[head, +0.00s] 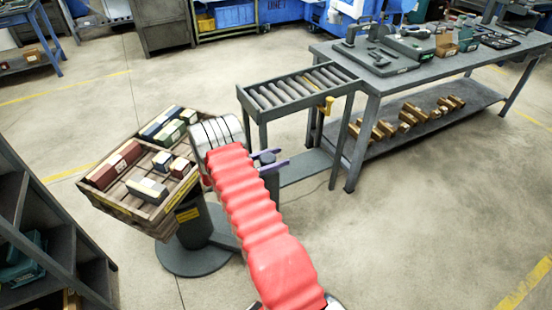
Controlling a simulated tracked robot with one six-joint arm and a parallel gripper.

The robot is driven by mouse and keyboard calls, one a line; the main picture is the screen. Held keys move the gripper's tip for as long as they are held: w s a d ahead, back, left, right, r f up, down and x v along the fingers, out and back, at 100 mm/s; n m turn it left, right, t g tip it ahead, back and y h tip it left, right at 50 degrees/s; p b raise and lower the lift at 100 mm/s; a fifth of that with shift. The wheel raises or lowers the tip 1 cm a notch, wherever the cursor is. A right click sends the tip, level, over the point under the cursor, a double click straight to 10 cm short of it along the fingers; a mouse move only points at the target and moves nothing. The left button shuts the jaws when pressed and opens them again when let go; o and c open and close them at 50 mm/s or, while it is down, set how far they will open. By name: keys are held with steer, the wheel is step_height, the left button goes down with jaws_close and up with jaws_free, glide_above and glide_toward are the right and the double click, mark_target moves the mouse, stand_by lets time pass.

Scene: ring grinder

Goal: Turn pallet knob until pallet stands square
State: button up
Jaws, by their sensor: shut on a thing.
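The pallet (123,209) is a shallow wooden tray carrying several red, green, blue and cream boxes. It sits on a dark round pedestal (194,256) at the left and looks turned at an angle to the roller conveyor. My red-sleeved arm crosses in front of its right side and hides that part. My gripper (284,157), with purple fingers, is right of the pallet. A dark grey knob-like piece (266,157) is between the fingers, and the gripper looks shut on it. The arm partly hides this grip, so the knob's full shape does not show.
A roller conveyor (300,91) stands behind and right of my gripper, joined to a grey workbench (395,72) with tools. A dark shelf unit (40,225) is close at the lower left. The floor at the lower right is clear.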

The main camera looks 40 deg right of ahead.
steer(key=shift+w, duration=0.1)
steer(key=o, duration=1.1)
steer(key=v, duration=1.3)
steer(key=shift+w+a, duration=0.15)
steer(key=shift+a, duration=0.2)
